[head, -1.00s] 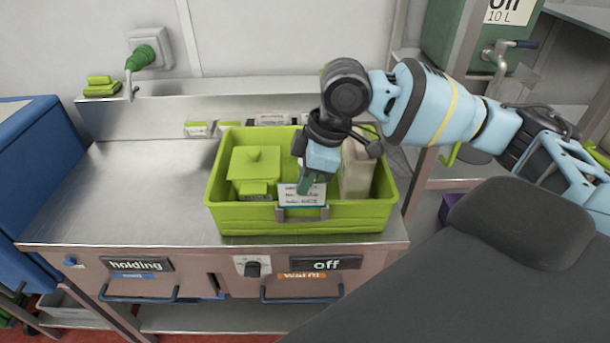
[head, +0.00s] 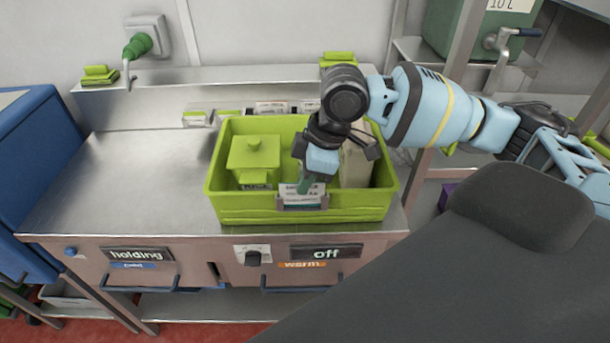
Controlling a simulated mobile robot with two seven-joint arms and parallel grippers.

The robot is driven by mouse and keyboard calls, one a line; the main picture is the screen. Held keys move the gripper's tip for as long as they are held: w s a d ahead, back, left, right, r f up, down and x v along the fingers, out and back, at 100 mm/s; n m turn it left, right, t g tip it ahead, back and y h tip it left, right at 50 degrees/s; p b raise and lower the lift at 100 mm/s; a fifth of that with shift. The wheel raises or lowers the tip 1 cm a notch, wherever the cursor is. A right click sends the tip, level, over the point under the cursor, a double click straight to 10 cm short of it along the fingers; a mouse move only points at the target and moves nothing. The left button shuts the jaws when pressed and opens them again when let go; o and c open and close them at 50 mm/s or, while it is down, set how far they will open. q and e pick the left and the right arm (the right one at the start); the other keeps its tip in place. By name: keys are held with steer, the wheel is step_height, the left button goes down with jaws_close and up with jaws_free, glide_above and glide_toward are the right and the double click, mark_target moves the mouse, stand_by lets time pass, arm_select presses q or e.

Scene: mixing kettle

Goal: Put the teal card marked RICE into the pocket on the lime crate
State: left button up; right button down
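The lime crate (head: 240,214) stands on the steel counter. Its pocket (head: 302,207), a small metal-edged holder, is on the middle of its front wall. The card (head: 292,195), white with printed lines and a teal band, is upright at the pocket, its lower part down behind the pocket's front edge. The lettering is too small to read now. My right gripper (head: 306,184) comes down over the crate from the right, with its fingertips shut on the card's upper part. How deep the card sits is hard to tell. My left gripper is not in view.
Inside the crate are a lime lidded container (head: 254,158) and a beige block-like item (head: 355,162). Small label cards (head: 271,108) stand along the back ledge. The steel counter (head: 120,185) left of the crate is clear. A blue cabinet (head: 38,170) borders it.

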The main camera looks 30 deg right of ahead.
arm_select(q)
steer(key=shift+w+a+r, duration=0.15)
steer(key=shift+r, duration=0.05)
arm_select(e)
steer(key=shift+f, duration=0.2)
stand_by(0.5)
steer(key=c, duration=1.1)
jaws_free()
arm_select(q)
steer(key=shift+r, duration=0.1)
arm_select(e)
steer(key=shift+r, duration=0.1)
steer(key=shift+p+v, duration=0.65)
steer(key=shift+v, duration=0.45)
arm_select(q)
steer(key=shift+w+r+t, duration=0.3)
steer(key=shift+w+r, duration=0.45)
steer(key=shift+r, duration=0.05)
arm_select(e)
steer(key=shift+v, duration=2.25)
steer(key=shift+d, duration=0.1)
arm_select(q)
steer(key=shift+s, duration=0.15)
arm_select(e)
steer(key=shift+s, duration=0.15)
